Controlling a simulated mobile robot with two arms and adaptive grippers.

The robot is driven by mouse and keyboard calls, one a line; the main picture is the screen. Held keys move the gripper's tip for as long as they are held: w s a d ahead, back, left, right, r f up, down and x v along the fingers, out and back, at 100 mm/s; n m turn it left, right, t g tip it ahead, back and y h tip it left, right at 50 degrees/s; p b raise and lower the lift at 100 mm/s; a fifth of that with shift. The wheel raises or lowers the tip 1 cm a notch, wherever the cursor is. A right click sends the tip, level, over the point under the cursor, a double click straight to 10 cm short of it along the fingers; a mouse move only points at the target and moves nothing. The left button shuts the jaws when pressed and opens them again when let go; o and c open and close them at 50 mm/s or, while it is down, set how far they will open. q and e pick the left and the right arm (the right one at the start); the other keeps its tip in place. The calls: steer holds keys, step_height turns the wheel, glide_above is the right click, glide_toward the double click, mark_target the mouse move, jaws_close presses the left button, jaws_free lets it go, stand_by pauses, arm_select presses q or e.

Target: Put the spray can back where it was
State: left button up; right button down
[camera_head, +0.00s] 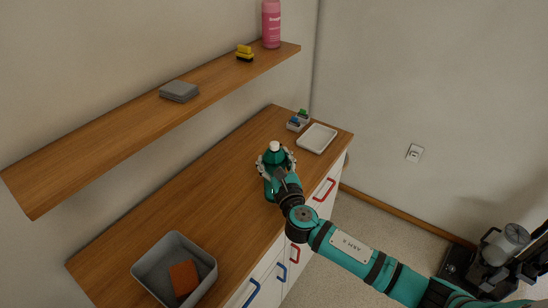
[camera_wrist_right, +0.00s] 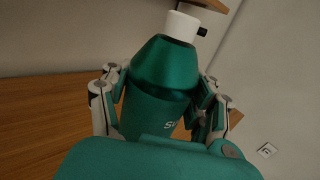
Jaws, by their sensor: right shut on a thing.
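The spray can (camera_head: 274,158) is dark green with a white cap and stands roughly upright over the wooden counter (camera_head: 190,215). My right gripper (camera_head: 277,164) is shut on its body, with fingers on both sides. The can (camera_wrist_right: 163,85) fills the middle of the right wrist view, its white nozzle cap at the top and part of a label showing. The gripper and wrist hide part of its lower body, so I cannot tell whether its base touches the counter. My left gripper is not in view.
The wall shelf (camera_head: 115,140) holds grey folded cloths (camera_head: 179,91), a yellow-black sponge (camera_head: 244,53) and a pink bottle (camera_head: 271,24). On the counter are a grey bin (camera_head: 203,250) with an orange sponge (camera_head: 184,277), a white tray (camera_head: 317,138) and a small caddy (camera_head: 298,121).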

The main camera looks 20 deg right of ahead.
steer(key=w+d+f, duration=0.1)
steer(key=w+f, duration=0.2)
steer(key=w, duration=0.2)
steer(key=shift+d+f+b, duration=0.3)
steer(key=shift+f+b, duration=0.05)
steer(key=shift+f, duration=0.05)
steer(key=shift+c, duration=1.8)
jaws_free()
steer(key=shift+f, duration=0.1)
steer(key=s, duration=1.2)
steer(key=shift+a+b, duration=0.15)
steer(key=shift+b, duration=0.25)
